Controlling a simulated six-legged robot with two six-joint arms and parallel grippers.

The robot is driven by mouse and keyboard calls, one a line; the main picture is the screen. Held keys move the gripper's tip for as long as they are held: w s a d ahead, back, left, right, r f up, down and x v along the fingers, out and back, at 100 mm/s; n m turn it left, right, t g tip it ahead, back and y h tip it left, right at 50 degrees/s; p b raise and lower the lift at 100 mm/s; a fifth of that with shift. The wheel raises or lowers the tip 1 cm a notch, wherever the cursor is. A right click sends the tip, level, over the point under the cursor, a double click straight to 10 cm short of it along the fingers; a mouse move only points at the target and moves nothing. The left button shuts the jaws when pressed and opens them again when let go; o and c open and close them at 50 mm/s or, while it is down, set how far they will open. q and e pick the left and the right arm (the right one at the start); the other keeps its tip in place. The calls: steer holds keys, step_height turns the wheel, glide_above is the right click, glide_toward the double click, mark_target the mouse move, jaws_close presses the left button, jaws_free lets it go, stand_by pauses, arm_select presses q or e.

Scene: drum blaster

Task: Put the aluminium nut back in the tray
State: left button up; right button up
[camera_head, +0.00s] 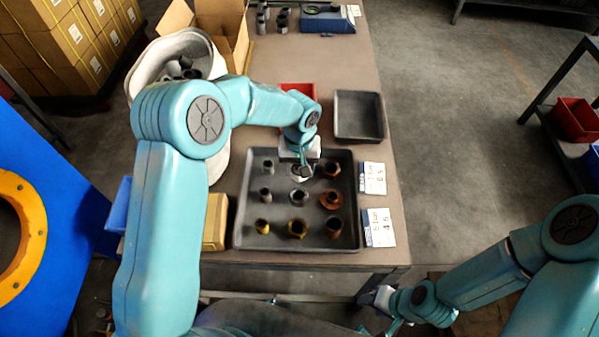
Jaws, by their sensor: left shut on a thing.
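The dark grey tray (282,212) lies on the workbench with fittings standing in rows: grey ones at left, rust-coloured ones at right, yellow and brass ones in front. My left gripper (302,166) reaches down over the middle of the tray's back row. It is shut on a small grey piece, seemingly the aluminium nut (301,173), partly hidden by the fingers. I cannot tell whether the nut touches the tray floor. My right gripper (392,325) is low at the bottom of the picture, beyond the bench's front edge; its fingers are too unclear to read.
An empty dark tray (359,117) and a red bin (298,91) stand behind the tray. White labelled cards (379,228) lie along its right side. A white drum (168,50) and an open cardboard box (222,25) are at left. The bench (345,60) has bare room further back.

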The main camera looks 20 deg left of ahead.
arm_select(q)
step_height(320, 180, down, 3)
steer(key=shift+f, duration=0.25)
steer(key=o, duration=1.1)
steer(key=shift+r, duration=0.25)
steer(key=shift+w+r, duration=0.1)
steer(key=shift+r, duration=0.3)
step_height(320, 180, up, 11)
steer(key=shift+b, duration=0.5)
